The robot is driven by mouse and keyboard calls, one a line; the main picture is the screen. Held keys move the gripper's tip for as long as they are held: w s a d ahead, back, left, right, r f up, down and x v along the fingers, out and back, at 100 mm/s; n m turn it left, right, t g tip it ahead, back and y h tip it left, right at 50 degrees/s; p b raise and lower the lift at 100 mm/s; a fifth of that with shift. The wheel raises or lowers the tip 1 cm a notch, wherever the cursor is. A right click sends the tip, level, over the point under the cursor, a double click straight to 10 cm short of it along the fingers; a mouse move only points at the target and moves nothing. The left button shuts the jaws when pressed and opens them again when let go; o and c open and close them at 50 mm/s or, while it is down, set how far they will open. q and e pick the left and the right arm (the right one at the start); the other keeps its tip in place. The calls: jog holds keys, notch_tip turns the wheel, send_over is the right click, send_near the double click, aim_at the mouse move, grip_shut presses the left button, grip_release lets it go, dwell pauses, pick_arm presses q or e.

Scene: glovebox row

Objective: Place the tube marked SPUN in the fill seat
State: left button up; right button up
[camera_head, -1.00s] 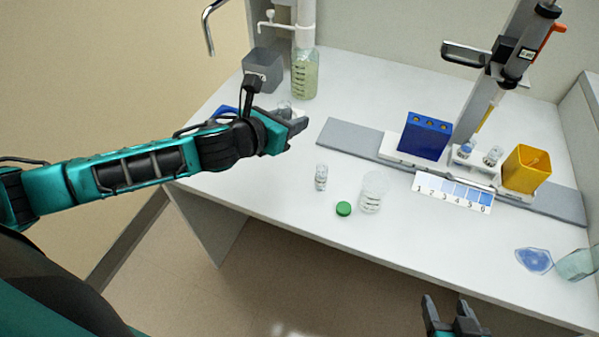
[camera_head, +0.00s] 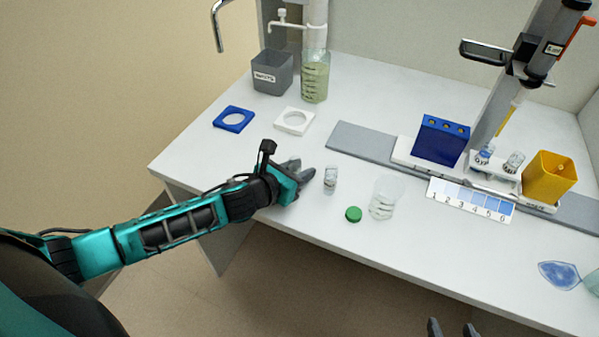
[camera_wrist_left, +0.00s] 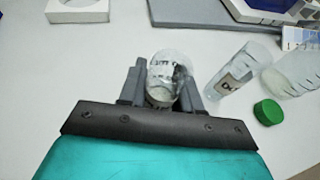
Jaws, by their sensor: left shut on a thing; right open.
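My left gripper (camera_head: 303,172) is low over the front left of the table, shut on a clear, round-topped vial (camera_wrist_left: 166,75) whose dark lettering I cannot read. Just right of it stands another clear tube (camera_head: 330,180) with a label, also in the left wrist view (camera_wrist_left: 237,76), apart from the gripper. Two capped tubes, a left one (camera_head: 485,155) and a right one (camera_head: 514,161), stand in a white holder (camera_head: 481,176) below the pipette. I cannot tell which tube reads SPUN, or which seat is the fill seat. My right gripper (camera_head: 454,329) is open and empty at the bottom edge.
A green cap (camera_head: 353,214) and a clear cup (camera_head: 385,198) lie right of the standing tube. A blue rack (camera_head: 441,140), yellow box (camera_head: 549,178) and numbered strip (camera_head: 470,199) are farther right.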

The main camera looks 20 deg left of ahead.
pick_arm(q)
jog(key=o, duration=0.6)
jog(key=shift+f, duration=0.1)
jog(key=shift+c, duration=0.2)
jog(key=o, duration=0.5)
jog(key=shift+c, duration=0.2)
